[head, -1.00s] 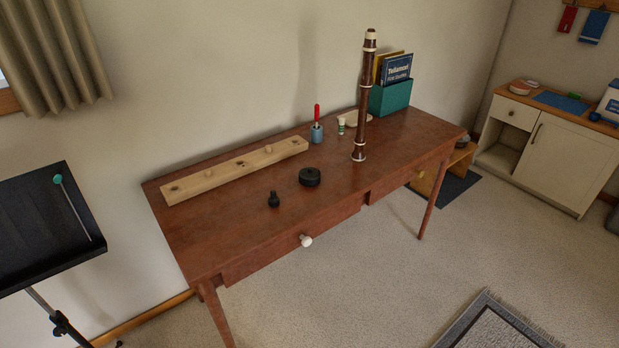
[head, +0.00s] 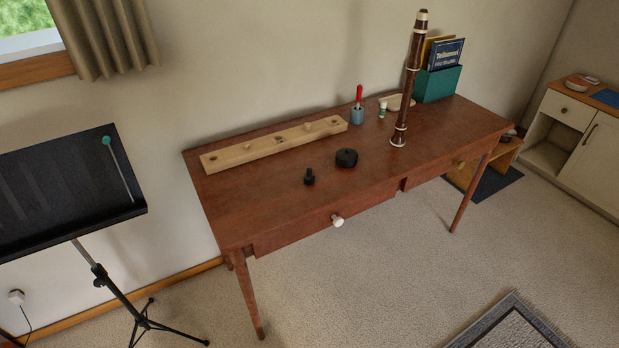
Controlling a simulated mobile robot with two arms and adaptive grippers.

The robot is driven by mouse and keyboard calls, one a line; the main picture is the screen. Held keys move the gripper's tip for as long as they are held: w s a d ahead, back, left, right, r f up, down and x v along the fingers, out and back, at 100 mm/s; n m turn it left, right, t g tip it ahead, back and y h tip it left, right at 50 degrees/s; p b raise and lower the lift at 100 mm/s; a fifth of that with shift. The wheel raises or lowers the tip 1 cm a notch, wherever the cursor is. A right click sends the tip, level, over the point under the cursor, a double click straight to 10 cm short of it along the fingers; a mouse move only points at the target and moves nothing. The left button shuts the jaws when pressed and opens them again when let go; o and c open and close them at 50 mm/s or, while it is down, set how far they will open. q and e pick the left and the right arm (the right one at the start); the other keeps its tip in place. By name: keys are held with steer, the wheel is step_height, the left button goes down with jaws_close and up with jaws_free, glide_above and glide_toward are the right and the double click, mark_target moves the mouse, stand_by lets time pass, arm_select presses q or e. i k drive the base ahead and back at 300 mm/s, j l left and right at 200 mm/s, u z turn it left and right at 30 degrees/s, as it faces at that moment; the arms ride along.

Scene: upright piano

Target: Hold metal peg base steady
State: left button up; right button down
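A low black round piece (head: 346,158), perhaps the peg base, lies on the brown desk (head: 250,205). A small black peg-like piece (head: 309,177) stands apart from it, to its left and nearer the front edge. I cannot tell whether either is metal. A dark brown woodwind instrument (head: 409,85) with pale rings stands upright on the desk, right of the black pieces. A long pale wooden block (head: 270,147) with several holes or pegs lies along the back left of the desk. Neither of my grippers is in view.
A red-handled tool stands in a blue cup (head: 357,116) at the back, near a small green-and-white bottle (head: 382,109). A teal book box (head: 437,84) stands at the back right. A black music stand (head: 65,190) is left of the desk.

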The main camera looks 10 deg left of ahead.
mark_target(346, 157)
steer(key=i+j, duration=0.1)
steer(key=j, duration=0.25)
steer(key=i+j, duration=0.15)
steer(key=j, duration=0.2)
steer(key=i+j, duration=0.1)
steer(key=j, duration=0.2)
steer(key=i+j, duration=0.15)
steer(key=j, duration=0.2)
steer(key=j+z, duration=0.2)
steer(key=z, duration=1.35)
steer(key=i+j, duration=0.05)
steer(key=j, duration=0.05)
